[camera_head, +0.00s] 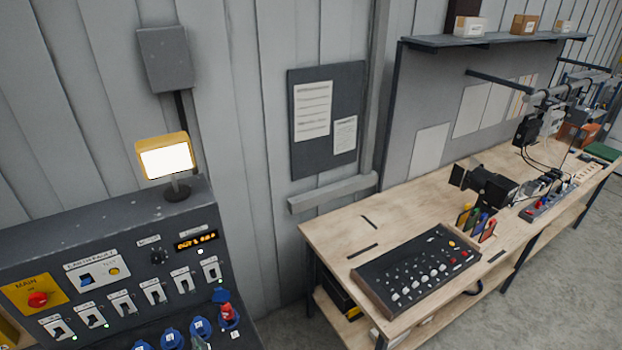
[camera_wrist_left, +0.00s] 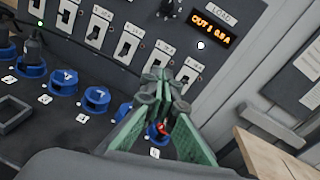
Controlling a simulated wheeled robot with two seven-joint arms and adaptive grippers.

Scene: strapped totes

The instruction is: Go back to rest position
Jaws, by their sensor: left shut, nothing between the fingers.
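My left gripper (camera_wrist_left: 163,82) shows in the left wrist view with green-padded fingers closed together and nothing held between them. It is in front of the control panel's lower right part, over the end of the row of blue sockets (camera_wrist_left: 97,98). A small red part shows low between the finger pads, partly hidden. In the head view a red plug (camera_head: 228,314) stands in the rightmost blue socket. My right gripper is in neither view.
The dark control panel (camera_head: 120,240) has switches, a red main button (camera_head: 38,299) and a lit display (camera_head: 195,241). A yellow lamp (camera_head: 165,157) stands on top. A wooden workbench (camera_head: 330,235) to the right bears a black button board (camera_head: 415,270). Open floor lies beyond the bench.

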